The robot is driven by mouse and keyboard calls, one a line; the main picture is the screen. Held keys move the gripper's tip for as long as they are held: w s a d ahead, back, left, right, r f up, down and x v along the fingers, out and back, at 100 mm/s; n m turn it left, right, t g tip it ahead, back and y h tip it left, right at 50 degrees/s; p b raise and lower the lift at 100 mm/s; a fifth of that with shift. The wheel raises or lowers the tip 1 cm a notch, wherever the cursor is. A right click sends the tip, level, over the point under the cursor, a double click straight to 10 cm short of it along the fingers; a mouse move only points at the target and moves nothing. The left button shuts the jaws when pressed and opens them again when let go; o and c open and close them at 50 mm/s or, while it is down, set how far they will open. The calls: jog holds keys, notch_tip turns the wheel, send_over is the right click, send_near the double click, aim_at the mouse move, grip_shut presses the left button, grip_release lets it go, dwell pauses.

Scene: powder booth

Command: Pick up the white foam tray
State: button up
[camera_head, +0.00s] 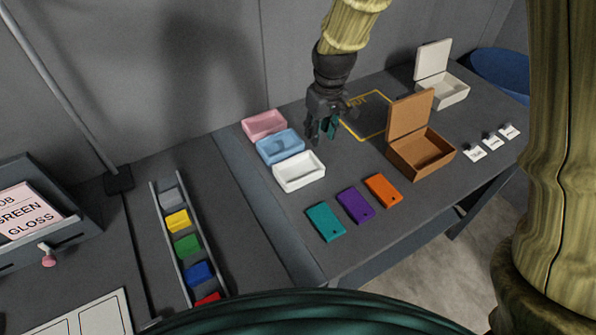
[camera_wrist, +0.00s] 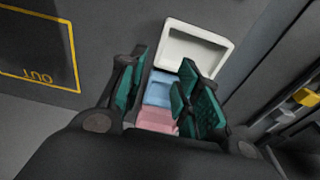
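The white foam tray (camera_head: 299,172) is the nearest of three small trays in a row on the bench in the head view. It is shallow and looks empty. In the wrist view the white tray (camera_wrist: 196,46) lies beyond my fingertips, with one finger covering part of its edge. My gripper (camera_head: 325,128) hangs above the bench to the right of the blue and pink trays. Its fingers (camera_wrist: 162,92) are apart with nothing visible held between them. The blue tray (camera_head: 280,147) and pink tray (camera_head: 264,125) sit beside the white one, and both show between my fingers in the wrist view.
Teal (camera_head: 325,222), purple (camera_head: 355,205) and orange (camera_head: 383,190) plates lie in front. An open brown box (camera_head: 428,158) and open white box (camera_head: 449,92) stand right. A yellow-outlined OUT area (camera_head: 372,133) lies behind my gripper. A rack of coloured blocks (camera_head: 177,221) stands left.

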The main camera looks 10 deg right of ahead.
aim_at(317, 159)
notch_tip(317, 159, down, 4)
jog(key=shift+w+a+r+p, duration=0.1)
jog(key=shift+w+p, duration=0.05)
jog(key=shift+p, duration=0.5)
jog(key=shift+f+p, duration=1.3)
jog(key=shift+f, duration=1)
jog(key=shift+w+f+p, duration=0.1)
jog(key=shift+f+p, duration=0.2)
jog(key=shift+f, duration=0.75)
grip_shut()
